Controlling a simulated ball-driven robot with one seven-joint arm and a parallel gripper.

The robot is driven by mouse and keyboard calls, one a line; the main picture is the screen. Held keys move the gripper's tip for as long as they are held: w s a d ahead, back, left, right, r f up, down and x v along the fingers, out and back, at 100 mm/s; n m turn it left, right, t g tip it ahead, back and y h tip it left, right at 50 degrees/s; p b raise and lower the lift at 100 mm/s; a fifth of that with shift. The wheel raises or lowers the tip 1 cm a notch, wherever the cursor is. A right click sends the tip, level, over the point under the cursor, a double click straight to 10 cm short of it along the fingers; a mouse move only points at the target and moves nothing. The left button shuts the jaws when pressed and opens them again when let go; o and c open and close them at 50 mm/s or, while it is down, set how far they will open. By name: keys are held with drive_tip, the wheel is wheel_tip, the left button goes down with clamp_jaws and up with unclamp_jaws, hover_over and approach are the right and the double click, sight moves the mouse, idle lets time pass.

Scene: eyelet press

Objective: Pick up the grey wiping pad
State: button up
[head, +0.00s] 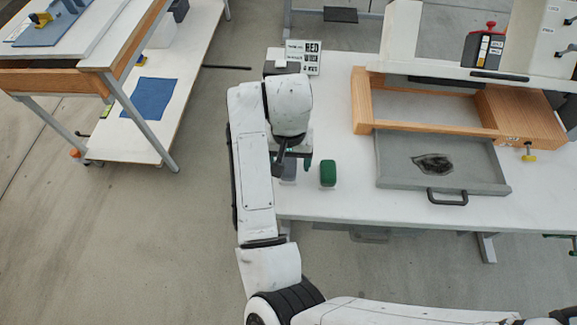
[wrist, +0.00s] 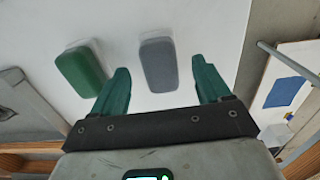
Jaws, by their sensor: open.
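The grey wiping pad (wrist: 158,66) lies flat on the white table, a rounded block seen in the wrist view just beyond and between my fingertips. In the head view the grey pad (head: 288,171) is partly hidden by my gripper (head: 293,164). My gripper (wrist: 161,66) is open and empty, with its two green fingers spread to either side of the pad's line. I cannot tell how high the fingertips are above the pad. A similar green pad (head: 328,173) lies beside it; it also shows to the left in the wrist view (wrist: 82,69).
An open grey drawer (head: 400,174) with a black handle and a dark patch stands to the right, before a wooden frame (head: 420,129). A small sign (head: 303,57) stands behind my arm. A separate bench with a blue cloth (head: 149,98) is at left. The table around the pads is clear.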

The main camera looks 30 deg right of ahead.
drive_tip(key=shift+f, duration=1.35)
drive_tip(key=shift+c, duration=0.2)
drive_tip(key=c, duration=1.1)
